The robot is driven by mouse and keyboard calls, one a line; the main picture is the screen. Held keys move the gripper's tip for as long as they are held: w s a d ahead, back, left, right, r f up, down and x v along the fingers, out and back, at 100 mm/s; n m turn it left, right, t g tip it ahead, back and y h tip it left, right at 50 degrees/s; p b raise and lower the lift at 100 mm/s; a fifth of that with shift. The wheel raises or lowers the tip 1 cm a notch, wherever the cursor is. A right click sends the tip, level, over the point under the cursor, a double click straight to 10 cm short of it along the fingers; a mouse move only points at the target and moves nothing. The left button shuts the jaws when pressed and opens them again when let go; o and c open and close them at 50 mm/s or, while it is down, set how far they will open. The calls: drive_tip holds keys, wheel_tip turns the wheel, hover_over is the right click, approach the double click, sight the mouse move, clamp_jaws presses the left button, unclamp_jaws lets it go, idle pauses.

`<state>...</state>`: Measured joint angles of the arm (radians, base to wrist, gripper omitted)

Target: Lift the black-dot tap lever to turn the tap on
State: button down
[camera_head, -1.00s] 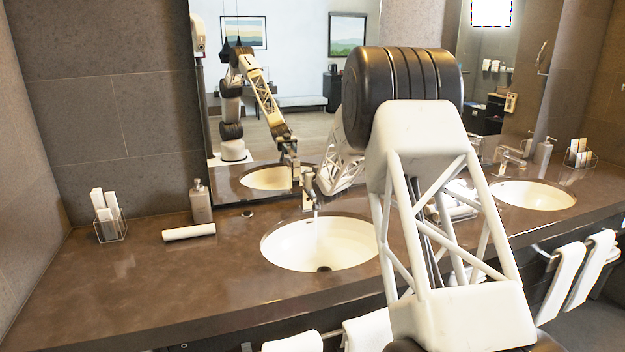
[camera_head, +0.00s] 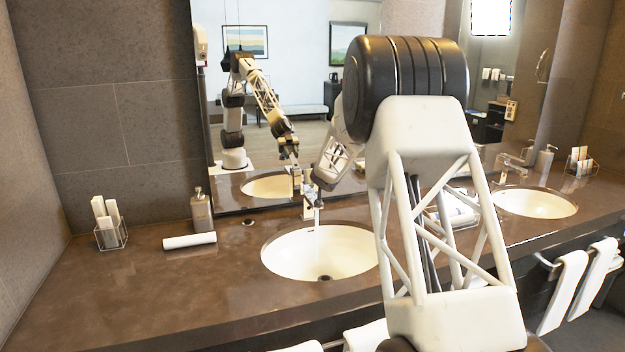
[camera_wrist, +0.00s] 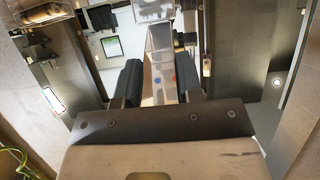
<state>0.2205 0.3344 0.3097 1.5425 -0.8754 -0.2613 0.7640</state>
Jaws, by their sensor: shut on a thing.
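The left basin's tap (camera_head: 308,205) stands behind the left sink (camera_head: 290,262). A thin pale stream of water runs from its spout into the basin. My gripper (camera_head: 316,184) is at the top of this tap, partly hidden by my wrist. In the wrist view, my gripper (camera_wrist: 158,84) has its dark fingers on both sides of the metallic tap lever (camera_wrist: 159,60), shut on it.
A soap bottle (camera_head: 200,210), a rolled white towel (camera_head: 189,241) and a holder (camera_head: 110,236) stand left of the sink. A mirror (camera_head: 290,80) is close behind the tap. A second sink (camera_head: 535,203) with its tap (camera_head: 508,165) is at the right.

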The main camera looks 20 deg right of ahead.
drive_tip(key=shift+a+r, duration=0.1)
drive_tip(key=c, duration=0.8)
unclamp_jaws()
drive_tip(key=shift+o, duration=0.2)
drive_tip(key=v, duration=0.7)
drive_tip(key=shift+s+r, duration=0.15)
drive_tip(key=shift+s, duration=0.2)
